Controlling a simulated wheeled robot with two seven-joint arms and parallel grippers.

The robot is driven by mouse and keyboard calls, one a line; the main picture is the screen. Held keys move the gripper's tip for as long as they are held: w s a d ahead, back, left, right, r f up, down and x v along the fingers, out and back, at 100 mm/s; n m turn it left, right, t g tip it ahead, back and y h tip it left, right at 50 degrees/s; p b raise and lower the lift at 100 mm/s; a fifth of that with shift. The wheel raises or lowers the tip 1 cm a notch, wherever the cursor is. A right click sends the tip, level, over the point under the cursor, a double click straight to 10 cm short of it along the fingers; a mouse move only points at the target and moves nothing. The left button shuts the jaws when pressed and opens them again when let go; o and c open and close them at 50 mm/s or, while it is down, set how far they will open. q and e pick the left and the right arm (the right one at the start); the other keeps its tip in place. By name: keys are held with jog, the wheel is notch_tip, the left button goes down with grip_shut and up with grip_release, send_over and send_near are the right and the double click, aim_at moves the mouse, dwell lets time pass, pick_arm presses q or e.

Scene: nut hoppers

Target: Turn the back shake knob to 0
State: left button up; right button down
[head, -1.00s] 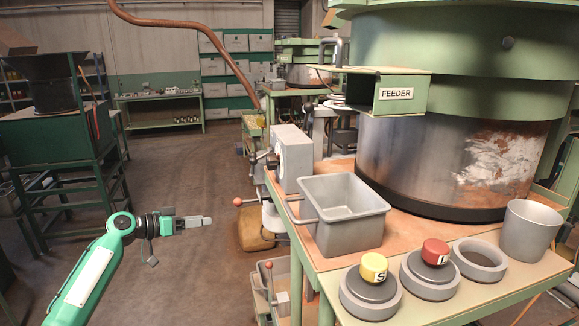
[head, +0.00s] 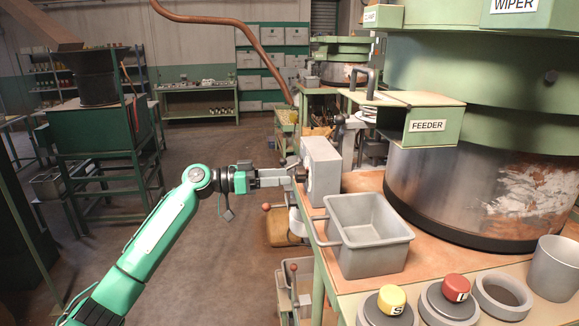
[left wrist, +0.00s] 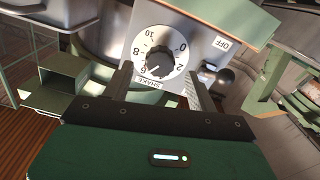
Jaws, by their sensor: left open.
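A grey control box (head: 322,168) stands at the left edge of the near bench, and its dial side faces my left gripper (head: 287,176). In the left wrist view the dial plate is labelled SHAKE (left wrist: 150,84) and carries a round black knob (left wrist: 160,65) with numbers around it. The knob's white mark seems to point toward 6; 0 is at the upper right. My left gripper (left wrist: 158,75) is open, its fingers at either side of the knob's lower part. I cannot tell whether they touch it. My right gripper is not in view.
A grey bin (head: 368,235) sits on the bench beside the box. A green FEEDER chute (head: 430,125) juts out above it. Yellow (head: 391,297) and red (head: 456,286) buttons stand at the near edge. An OFF label (left wrist: 222,43) and a lever (left wrist: 215,76) are beside the dial.

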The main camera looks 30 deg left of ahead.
aim_at(296, 176)
pick_arm(q)
jog(key=shift+p+x, duration=0.4)
jog(key=shift+x, duration=0.7)
jog(key=shift+w+d, duration=0.3)
jog(key=shift+d, duration=0.05)
jog(key=c, duration=1)
jog(key=shift+n, duration=0.3)
